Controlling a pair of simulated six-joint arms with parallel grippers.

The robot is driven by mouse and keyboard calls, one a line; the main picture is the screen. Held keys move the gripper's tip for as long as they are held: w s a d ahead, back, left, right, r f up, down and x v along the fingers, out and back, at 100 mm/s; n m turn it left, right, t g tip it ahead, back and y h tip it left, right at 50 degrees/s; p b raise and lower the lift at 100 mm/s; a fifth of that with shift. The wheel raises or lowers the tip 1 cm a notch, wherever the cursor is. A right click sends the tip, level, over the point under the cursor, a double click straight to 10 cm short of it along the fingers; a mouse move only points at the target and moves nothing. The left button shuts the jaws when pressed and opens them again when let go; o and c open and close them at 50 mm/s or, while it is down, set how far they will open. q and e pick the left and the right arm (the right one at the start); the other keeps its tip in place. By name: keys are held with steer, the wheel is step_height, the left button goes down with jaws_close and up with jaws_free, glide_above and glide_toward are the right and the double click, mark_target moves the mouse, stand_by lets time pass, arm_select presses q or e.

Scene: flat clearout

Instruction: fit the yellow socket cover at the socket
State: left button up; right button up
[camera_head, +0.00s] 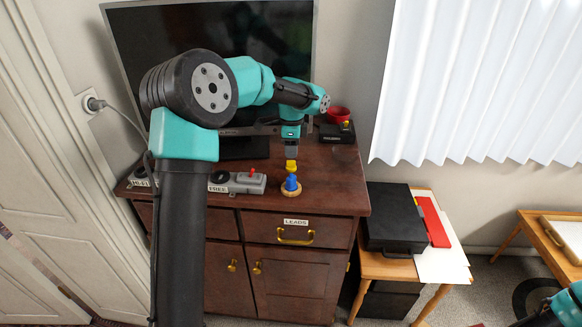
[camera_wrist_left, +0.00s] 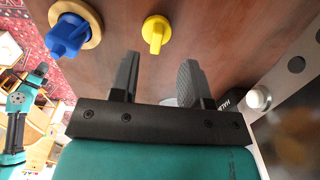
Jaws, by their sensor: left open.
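The yellow socket cover (camera_head: 291,167) stands on the brown dresser top, just behind a blue cover (camera_head: 290,184) on a round wooden base. The yellow cover also shows in the left wrist view (camera_wrist_left: 156,34), beyond my fingertips, with the blue one (camera_wrist_left: 67,37) to its left. My left gripper (camera_head: 291,152) points down above the yellow cover; its fingers (camera_wrist_left: 158,72) are open with nothing between them. The wall socket (camera_head: 88,101) at the far left has a white plug in it, with a cord running down. Only part of my right arm shows, at the lower right corner.
A television (camera_head: 150,30) stands at the back of the dresser (camera_head: 335,195). A red cup (camera_head: 338,114) is at the back right. A side table right of the dresser holds a black case (camera_head: 392,217).

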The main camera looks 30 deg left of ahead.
mark_target(291, 161)
arm_select(q)
steer(key=shift+f, duration=0.15)
steer(key=shift+s+f, duration=0.15)
steer(key=shift+f, duration=1.1)
steer(key=shift+s+f, duration=0.1)
steer(key=shift+f, duration=1.1)
steer(key=shift+c, duration=0.4)
jaws_close()
